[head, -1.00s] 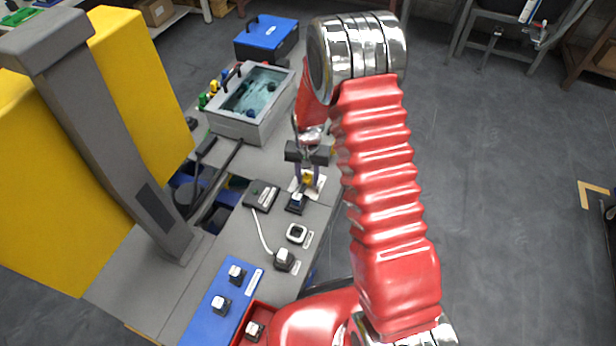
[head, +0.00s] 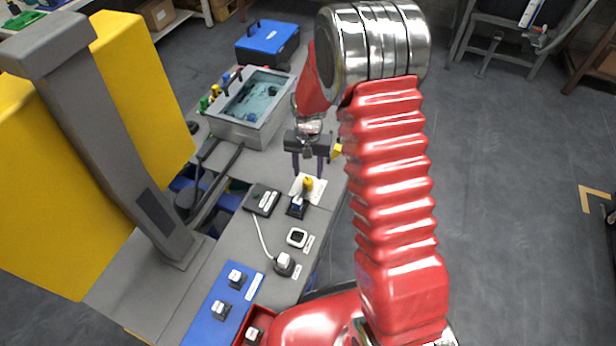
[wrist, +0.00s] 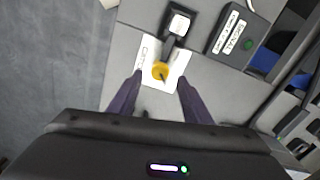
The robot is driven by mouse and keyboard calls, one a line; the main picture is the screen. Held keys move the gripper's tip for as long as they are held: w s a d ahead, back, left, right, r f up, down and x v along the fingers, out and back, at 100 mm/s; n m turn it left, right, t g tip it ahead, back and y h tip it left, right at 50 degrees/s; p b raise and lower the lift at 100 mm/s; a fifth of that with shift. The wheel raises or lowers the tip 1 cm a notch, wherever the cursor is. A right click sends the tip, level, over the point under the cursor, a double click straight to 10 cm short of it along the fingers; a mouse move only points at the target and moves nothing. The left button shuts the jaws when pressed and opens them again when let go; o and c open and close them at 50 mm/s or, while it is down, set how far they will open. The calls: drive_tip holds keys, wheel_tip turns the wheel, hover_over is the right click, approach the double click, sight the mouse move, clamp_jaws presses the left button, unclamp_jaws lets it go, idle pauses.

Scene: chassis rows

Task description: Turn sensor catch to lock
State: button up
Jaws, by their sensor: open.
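The sensor catch is a yellow knob (head: 308,184) on a white labelled plate (head: 317,189). In the wrist view the knob (wrist: 160,71) shows a dark pointer mark and lies ahead of the fingertips. A dark block with a white-topped sensor (head: 297,205) stands right beside the plate; it also shows in the wrist view (wrist: 179,25). My gripper (head: 310,170) is open and empty, pointing down above the knob. In the wrist view its two dark fingers (wrist: 154,90) are spread to either side, apart from the knob.
A dark signal box (head: 262,199) with a green light (wrist: 248,44) sits beside the catch, with a white cable running from it. A grey tray of liquid (head: 222,127) stands behind.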

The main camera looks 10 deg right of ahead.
sight(308, 181)
wheel_tip(308, 181, up, 8)
drive_tip(key=shift+f, duration=0.15)
drive_tip(key=shift+s, duration=0.1)
idle(0.6)
drive_tip(key=s+r+n+t, duration=0.4)
drive_tip(key=s+r+t, duration=0.1)
drive_tip(key=s+r, duration=1.9)
drive_tip(key=shift+s+r+n+t, duration=0.3)
drive_tip(key=shift+s+r+n, duration=0.1)
drive_tip(key=shift+s, duration=0.6)
